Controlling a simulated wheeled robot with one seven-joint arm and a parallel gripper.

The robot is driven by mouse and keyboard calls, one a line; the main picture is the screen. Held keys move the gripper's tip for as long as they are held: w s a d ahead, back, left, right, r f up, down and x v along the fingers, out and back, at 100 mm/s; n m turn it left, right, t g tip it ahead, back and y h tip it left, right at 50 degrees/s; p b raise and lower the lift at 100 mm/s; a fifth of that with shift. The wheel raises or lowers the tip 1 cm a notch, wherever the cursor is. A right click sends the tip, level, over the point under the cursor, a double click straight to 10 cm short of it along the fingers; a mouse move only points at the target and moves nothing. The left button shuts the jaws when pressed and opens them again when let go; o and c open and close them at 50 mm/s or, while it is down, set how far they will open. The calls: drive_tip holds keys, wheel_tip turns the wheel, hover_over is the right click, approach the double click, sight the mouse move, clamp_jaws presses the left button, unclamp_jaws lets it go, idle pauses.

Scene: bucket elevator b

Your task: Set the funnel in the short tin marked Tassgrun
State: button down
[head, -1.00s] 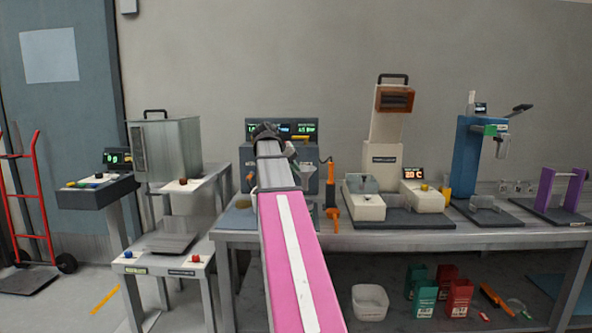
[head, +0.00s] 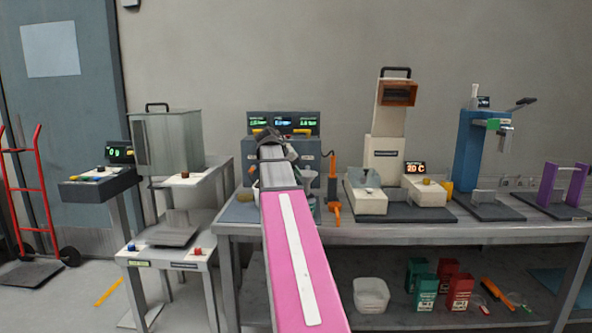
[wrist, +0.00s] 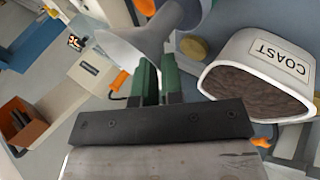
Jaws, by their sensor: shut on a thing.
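In the wrist view my gripper (wrist: 160,72) has two green fingers shut on a grey funnel (wrist: 158,36). The funnel is tilted and partly cut off by the top edge. On the shelf under the bench stand green tins (head: 425,291) and red tins (head: 460,293), a taller and a shorter look in each colour. Their labels are too small to read, so I cannot tell which is Tassgrun.
A white tub marked COAST (wrist: 265,78), filled with brown matter, is close to my gripper at right in the wrist view. The bench top (head: 400,234) overhangs that shelf.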

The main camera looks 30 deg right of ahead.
wheel_tip(320, 180, down, 7)
idle(0.8)
drive_tip(key=shift+a, duration=0.1)
drive_tip(key=c, duration=1.3)
unclamp_jaws()
drive_tip(key=shift+s+f, duration=0.1)
drive_tip(key=shift+o, duration=0.6)
drive_tip(key=shift+r, duration=4.15)
